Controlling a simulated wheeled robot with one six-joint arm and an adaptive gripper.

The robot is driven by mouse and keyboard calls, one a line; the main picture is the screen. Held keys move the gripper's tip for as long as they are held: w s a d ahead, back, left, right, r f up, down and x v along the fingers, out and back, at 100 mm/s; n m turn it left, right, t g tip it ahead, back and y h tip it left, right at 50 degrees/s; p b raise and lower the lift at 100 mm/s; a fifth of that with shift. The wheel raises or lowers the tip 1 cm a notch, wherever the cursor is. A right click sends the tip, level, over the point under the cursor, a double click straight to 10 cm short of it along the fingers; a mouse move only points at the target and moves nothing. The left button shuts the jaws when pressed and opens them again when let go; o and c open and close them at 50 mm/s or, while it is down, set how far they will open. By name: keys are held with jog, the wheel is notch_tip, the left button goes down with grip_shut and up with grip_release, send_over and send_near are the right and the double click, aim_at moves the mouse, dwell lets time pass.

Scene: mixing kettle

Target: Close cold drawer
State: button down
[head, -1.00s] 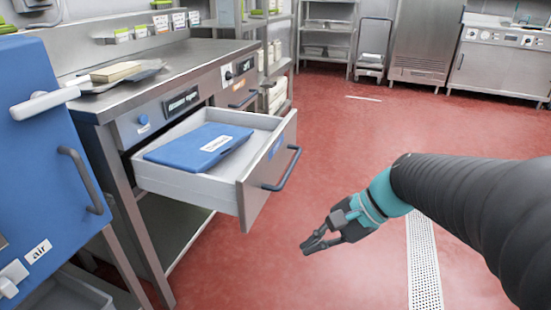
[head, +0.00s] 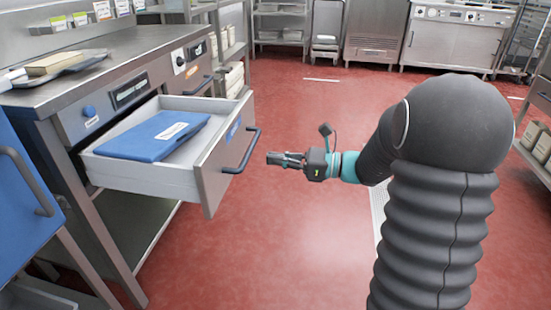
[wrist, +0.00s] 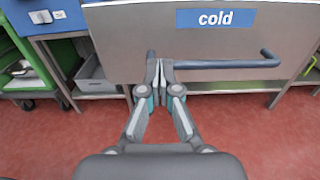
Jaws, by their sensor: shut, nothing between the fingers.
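The cold drawer (head: 208,178) is pulled out from the steel counter, with a dark bar handle (head: 243,152) on its front. A blue labelled lid or pack (head: 150,138) lies inside it. In the wrist view the drawer front (wrist: 130,50) carries a blue "cold" label (wrist: 216,18), and the handle (wrist: 225,64) runs to the right of my fingertips. My gripper (head: 270,158) is shut and empty, just right of the handle in the head view. In the wrist view my gripper (wrist: 159,66) points at the drawer front by the handle's left end. I cannot tell whether it touches.
The steel counter (head: 130,52) holds a tray with a board (head: 52,63) on top. A blue cabinet door (head: 22,200) with a handle stands at the left. Red floor (head: 290,110) is clear around my arm. Shelves and appliances stand at the back.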

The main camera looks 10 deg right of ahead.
aim_at(224, 153)
jog(key=x, duration=1)
jog(key=shift+w+a, duration=0.1)
jog(key=shift+a, duration=0.3)
jog(key=shift+w+a, duration=0.1)
jog(key=shift+w, duration=0.05)
